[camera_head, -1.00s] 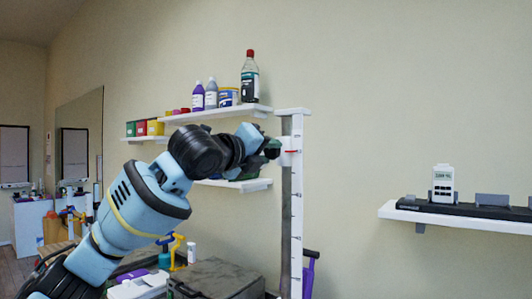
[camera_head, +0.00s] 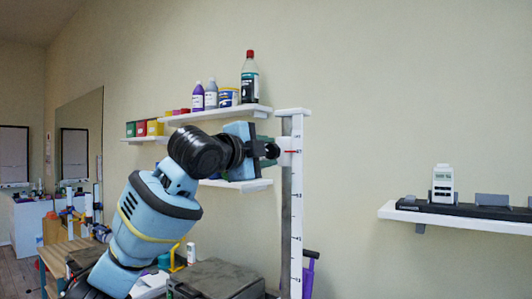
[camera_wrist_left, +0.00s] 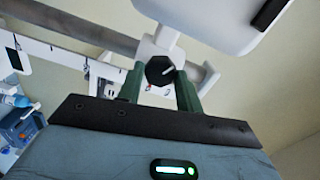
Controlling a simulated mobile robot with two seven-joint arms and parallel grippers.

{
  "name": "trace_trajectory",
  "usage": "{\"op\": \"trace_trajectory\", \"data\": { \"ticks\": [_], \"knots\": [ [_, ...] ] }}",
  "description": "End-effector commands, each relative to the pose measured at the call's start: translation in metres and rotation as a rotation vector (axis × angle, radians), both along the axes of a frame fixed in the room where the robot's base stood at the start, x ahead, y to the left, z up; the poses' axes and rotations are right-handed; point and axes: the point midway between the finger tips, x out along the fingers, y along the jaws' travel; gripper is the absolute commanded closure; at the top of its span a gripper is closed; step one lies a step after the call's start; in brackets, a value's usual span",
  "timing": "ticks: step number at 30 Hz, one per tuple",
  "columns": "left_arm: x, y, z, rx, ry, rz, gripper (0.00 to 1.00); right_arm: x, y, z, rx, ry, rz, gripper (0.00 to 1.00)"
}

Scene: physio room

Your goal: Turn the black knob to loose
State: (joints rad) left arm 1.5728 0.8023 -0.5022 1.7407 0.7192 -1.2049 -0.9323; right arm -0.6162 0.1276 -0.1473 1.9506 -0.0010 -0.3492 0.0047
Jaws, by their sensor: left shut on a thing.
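The black knob (camera_wrist_left: 159,70) sits on the white slider of the height gauge, with a short white mark line on its face. My left gripper (camera_wrist_left: 158,84) is around the knob, its two green fingers on either side, shut on it. In the head view my left gripper (camera_head: 270,151) reaches the slider near the top of the white upright scale (camera_head: 296,210). The knob is small there and partly hidden by the gripper. A red pointer (camera_head: 291,151) shows at the slider. My right gripper is not in view.
Wall shelves (camera_head: 220,114) with bottles and boxes are behind my left arm. Another shelf (camera_head: 455,215) with a white display device (camera_head: 443,183) is at the right. A dark case (camera_head: 215,279) lies below the arm. The wall between scale and right shelf is clear.

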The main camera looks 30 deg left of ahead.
Motion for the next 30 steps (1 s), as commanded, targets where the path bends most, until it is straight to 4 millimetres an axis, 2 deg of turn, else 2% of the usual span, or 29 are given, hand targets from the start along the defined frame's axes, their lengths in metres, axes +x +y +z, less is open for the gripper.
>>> {"op": "trace_trajectory", "data": {
  "ticks": [30],
  "knots": [
    [0.0004,0.0001,0.0005,-0.964,0.077,-0.001,0.87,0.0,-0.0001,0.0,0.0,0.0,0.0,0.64]
  ]
}}
